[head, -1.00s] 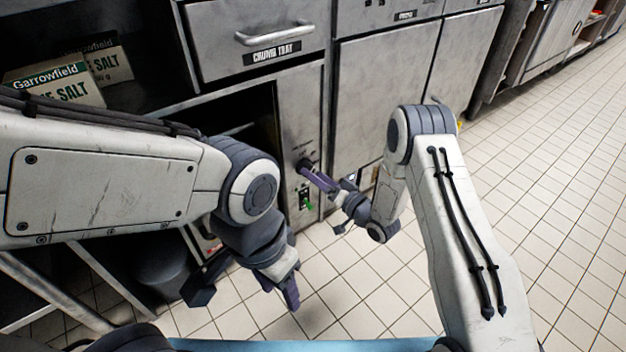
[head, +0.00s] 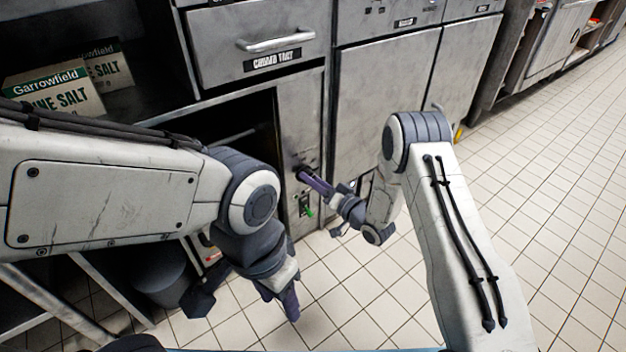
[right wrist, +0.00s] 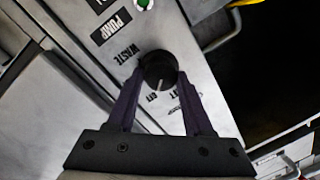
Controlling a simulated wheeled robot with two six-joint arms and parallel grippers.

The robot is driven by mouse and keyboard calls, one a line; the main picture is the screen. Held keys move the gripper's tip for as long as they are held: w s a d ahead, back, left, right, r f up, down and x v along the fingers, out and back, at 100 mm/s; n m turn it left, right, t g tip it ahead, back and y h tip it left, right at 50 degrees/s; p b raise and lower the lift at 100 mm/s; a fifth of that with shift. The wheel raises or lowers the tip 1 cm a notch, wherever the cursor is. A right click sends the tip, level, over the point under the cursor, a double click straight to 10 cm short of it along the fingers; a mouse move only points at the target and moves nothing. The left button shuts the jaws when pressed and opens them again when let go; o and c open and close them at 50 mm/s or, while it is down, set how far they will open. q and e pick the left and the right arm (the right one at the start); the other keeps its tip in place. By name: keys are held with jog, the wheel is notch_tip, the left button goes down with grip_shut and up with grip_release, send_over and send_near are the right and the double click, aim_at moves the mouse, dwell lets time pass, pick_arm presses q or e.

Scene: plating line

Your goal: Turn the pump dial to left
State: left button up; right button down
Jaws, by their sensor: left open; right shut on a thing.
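The pump dial is a round black knob (right wrist: 158,68) on a grey metal panel in the right wrist view, beside a black PUMP label (right wrist: 110,29). WASTE is printed beside the knob, with other small lettering below it that is hard to read. A pale pointer mark shows on the knob's lower side. My right gripper (right wrist: 160,78) has its purple fingers on either side of the knob and is shut on it. In the head view this gripper (head: 306,176) reaches the panel and mostly hides the knob. My left gripper (head: 285,302) hangs low over the floor, open and away from the panel.
A green switch (head: 309,212) sits below the dial. A drawer labelled crumb tray (head: 255,45) is above left. An open cabinet bay lies left of the panel. Salt boxes (head: 50,90) stand on a shelf at far left. Tiled floor (head: 530,200) is clear at right.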

jog(key=shift+s+n+h+p, duration=0.15)
jog(key=shift+n+h+p, duration=0.35)
jog(key=shift+n+p, duration=3.3)
jog(key=shift+a+n+b, duration=0.1)
jog(key=shift+n+b, duration=0.65)
jog(key=shift+n, duration=0.15)
jog(key=shift+c, duration=1.5)
grip_release()
jog(key=shift+r, duration=0.1)
